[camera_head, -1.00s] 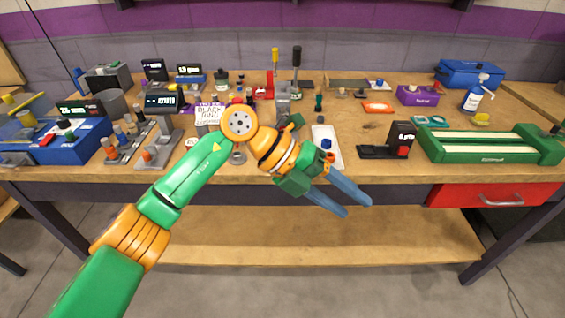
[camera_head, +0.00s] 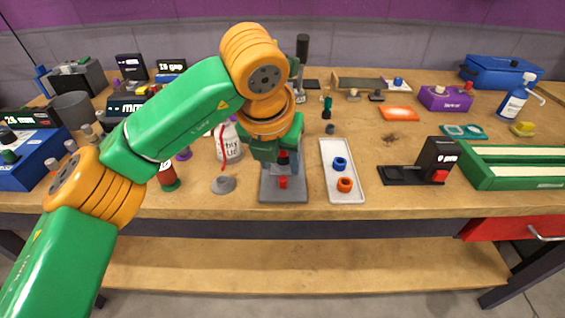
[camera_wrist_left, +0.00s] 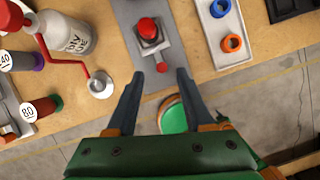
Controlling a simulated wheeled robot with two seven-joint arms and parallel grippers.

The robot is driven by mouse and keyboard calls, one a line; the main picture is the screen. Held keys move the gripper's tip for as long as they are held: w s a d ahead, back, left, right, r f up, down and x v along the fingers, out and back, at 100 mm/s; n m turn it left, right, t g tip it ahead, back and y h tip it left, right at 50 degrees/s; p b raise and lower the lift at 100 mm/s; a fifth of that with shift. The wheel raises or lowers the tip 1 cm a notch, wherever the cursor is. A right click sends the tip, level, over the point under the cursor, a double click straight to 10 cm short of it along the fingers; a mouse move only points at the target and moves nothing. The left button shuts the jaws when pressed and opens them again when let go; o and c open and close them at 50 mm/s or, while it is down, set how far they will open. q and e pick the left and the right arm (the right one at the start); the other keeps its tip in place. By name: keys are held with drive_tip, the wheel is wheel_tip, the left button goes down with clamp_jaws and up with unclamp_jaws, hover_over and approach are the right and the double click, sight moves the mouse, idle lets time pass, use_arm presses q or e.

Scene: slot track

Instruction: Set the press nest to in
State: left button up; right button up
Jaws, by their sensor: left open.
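The press (camera_head: 268,195) is a grey fixture near the bench's front edge. In the left wrist view its grey plate (camera_wrist_left: 129,18) carries a red-topped block (camera_wrist_left: 148,30). A small red knob (camera_wrist_left: 162,67) sits on a narrow strip toward the front edge; the knob also shows in the head view (camera_head: 283,182). I take this knob and strip to be the nest's slide; no in or out mark is readable. My left gripper (camera_wrist_left: 160,79) is open and empty, pointing down, its fingertips just short of the knob on either side. My arm hides the press's upper part. My right gripper is not in view.
A white tray (camera_head: 333,153) with a blue ring and an orange ring lies right of the press. A white bottle (camera_head: 229,143) with a red tube and a grey round foot (camera_head: 223,185) stands left. A black gauge (camera_head: 437,160) is farther right.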

sight(283, 178)
use_arm(q)
drive_tip(key=x, duration=0.4)
drive_tip(key=shift+s+f, duration=0.15)
drive_tip(key=shift+s, duration=0.05)
drive_tip(key=shift+w+f, duration=0.2)
drive_tip(key=shift+f, duration=0.1)
drive_tip(key=shift+s, duration=0.1)
clamp_jaws()
idle(0.8)
